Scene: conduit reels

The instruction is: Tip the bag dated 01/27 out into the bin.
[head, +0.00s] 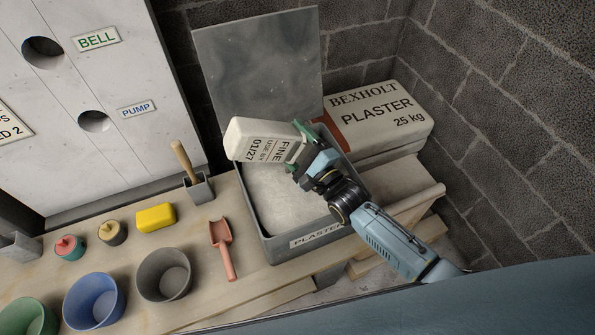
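The bag marked "FINE", "USE BY 01/27" (252,140) is pale and held tilted on its side above the bin, its lettering turned sideways. My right gripper (301,151) has its green fingers closed around the bag's right-hand end. The grey bin (265,229), labelled "PLASTER", stands on the bench under the bag, its lid raised at the back. Pale powder covers its inside floor. No stream from the bag shows, and its gripped end is partly hidden by the gripper. My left gripper is not in view.
A large Bexholt Plaster sack (385,120) lies right of the bin. A red scoop (222,247), yellow sponge (156,218), a wooden-handled tool in a grey holder (199,190) and several buckets (164,276) stand left. Block walls (520,120) close off the back and right.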

